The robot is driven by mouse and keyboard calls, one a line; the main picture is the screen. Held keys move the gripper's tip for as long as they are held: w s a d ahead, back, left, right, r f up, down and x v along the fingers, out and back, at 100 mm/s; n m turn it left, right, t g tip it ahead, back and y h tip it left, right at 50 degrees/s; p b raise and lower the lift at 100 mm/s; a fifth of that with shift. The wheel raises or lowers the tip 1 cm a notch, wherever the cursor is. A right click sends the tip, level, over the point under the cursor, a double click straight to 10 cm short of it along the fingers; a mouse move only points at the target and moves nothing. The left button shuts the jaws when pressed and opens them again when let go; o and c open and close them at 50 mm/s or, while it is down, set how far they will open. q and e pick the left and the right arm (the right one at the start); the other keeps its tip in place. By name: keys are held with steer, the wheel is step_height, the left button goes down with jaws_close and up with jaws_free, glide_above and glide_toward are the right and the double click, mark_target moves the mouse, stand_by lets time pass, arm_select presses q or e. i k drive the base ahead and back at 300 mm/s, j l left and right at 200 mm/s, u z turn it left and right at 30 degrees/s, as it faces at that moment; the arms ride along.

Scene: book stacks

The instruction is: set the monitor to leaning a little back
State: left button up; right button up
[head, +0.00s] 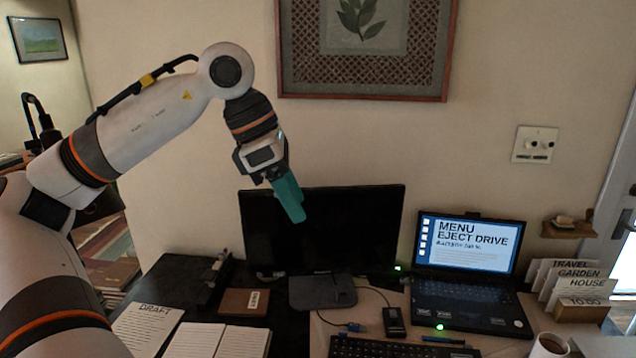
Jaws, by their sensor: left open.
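The monitor (345,228) stands on the desk against the wall, its dark screen facing me. Its stand base (322,291) rests on the desk below the screen. I cannot tell its exact tilt from this view. My left gripper (292,209) points down in front of the upper left part of the screen, with its teal fingers overlapping the top edge in the picture. It is open and holds nothing that I can see. Whether the fingers touch the monitor is unclear. My right gripper is not in view.
An open laptop (464,270) stands to the right of the monitor, beside a card rack (570,285). A keyboard (395,348), a small black device (394,321), an open notebook (215,341) and a mug (548,346) lie in front. A framed picture (365,92) hangs above.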

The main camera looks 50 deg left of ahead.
mark_target(348, 229)
steer(key=i+j, duration=0.25)
steer(key=j, duration=0.15)
steer(key=i+j, duration=0.25)
steer(key=j, duration=0.15)
steer(key=i+j, duration=0.25)
steer(key=j, duration=0.15)
steer(key=i+j, duration=0.25)
steer(key=j, duration=0.15)
